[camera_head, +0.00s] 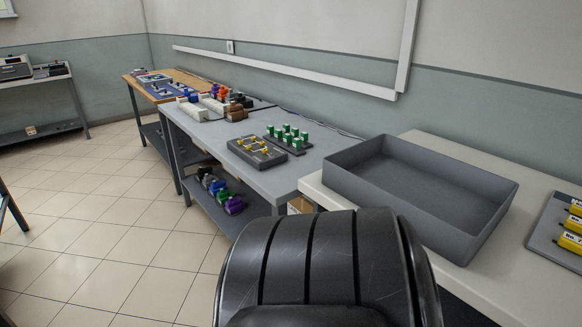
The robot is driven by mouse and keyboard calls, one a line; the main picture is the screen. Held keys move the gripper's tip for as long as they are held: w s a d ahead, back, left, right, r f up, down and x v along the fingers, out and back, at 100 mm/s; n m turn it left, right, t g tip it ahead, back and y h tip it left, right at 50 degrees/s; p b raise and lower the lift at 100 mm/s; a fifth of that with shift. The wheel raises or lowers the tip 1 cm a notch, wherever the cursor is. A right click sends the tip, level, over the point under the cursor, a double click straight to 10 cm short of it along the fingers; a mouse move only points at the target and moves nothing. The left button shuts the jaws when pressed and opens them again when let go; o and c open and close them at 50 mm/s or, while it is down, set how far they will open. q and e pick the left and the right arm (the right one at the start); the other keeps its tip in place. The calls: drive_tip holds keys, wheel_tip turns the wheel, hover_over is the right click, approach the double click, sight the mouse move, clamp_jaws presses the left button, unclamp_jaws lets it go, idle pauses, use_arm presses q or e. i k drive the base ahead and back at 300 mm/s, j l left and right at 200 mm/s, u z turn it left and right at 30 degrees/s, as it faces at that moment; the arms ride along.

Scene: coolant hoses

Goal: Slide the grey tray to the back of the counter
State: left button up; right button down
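The grey tray (391,226) is a large, shallow, open box that looks empty. It sits on the white counter (480,292) at the right of the head view. Its back wall stands a little short of the counter's back edge, with a strip of white counter behind it. A black ribbed part of my own body covers the bottom middle of the view, in front of the tray's near side. Neither of my grippers shows, so nothing is seen touching the tray.
Left of the tray, a grey table (211,131) holds a block with yellow fittings (257,151), one with green fittings (288,138), and other parts. Tiled floor (105,235) is open at left.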

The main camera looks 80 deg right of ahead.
sight(453, 206)
drive_tip(key=z, duration=3.5)
drive_tip(key=i+l+z, duration=0.2)
drive_tip(key=l, duration=0.2)
